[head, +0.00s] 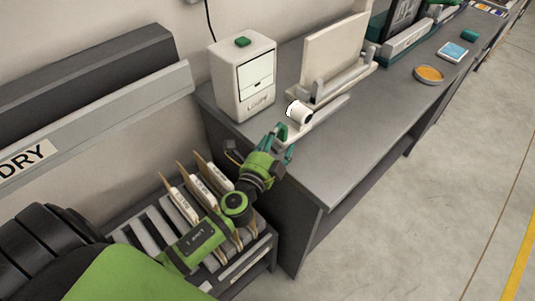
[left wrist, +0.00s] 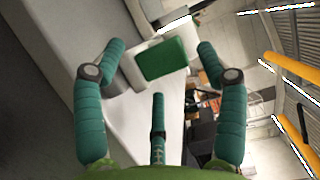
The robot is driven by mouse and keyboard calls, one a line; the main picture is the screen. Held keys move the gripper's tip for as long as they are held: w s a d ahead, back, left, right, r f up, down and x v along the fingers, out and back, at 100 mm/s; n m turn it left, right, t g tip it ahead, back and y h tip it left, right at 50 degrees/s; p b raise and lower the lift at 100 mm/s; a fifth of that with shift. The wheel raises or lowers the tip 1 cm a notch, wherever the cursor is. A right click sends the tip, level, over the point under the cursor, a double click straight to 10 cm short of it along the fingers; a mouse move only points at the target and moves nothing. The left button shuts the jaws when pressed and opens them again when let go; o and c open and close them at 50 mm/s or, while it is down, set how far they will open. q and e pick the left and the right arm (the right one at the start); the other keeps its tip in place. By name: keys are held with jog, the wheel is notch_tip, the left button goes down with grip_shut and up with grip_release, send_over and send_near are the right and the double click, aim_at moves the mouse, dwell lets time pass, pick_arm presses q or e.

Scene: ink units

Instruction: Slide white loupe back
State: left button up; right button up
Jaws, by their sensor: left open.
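The white loupe (head: 299,112), a short white cylinder with a dark end, sits on a pale rail (head: 325,119) on the grey bench, in front of an upright cream panel. My left gripper (head: 284,139) is just in front of the loupe, below it in the head view. Its teal fingers are apart and no object is seen held. In the left wrist view the open fingers (left wrist: 162,47) frame a green rectangular patch (left wrist: 162,60) and pale surfaces; I cannot tell which part is the loupe. My right gripper is in neither view.
A white cabinet (head: 243,80) with a green top knob stands left of the loupe. The cream panel (head: 334,55) rises behind. A rack with several upright folders (head: 181,204) is below my left arm. An orange dish (head: 429,74) lies farther right. The bench front is clear.

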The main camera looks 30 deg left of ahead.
pick_arm(q)
jog(key=s, duration=1.1)
jog(key=shift+s+d, duration=0.15)
jog(key=shift+d, duration=0.05)
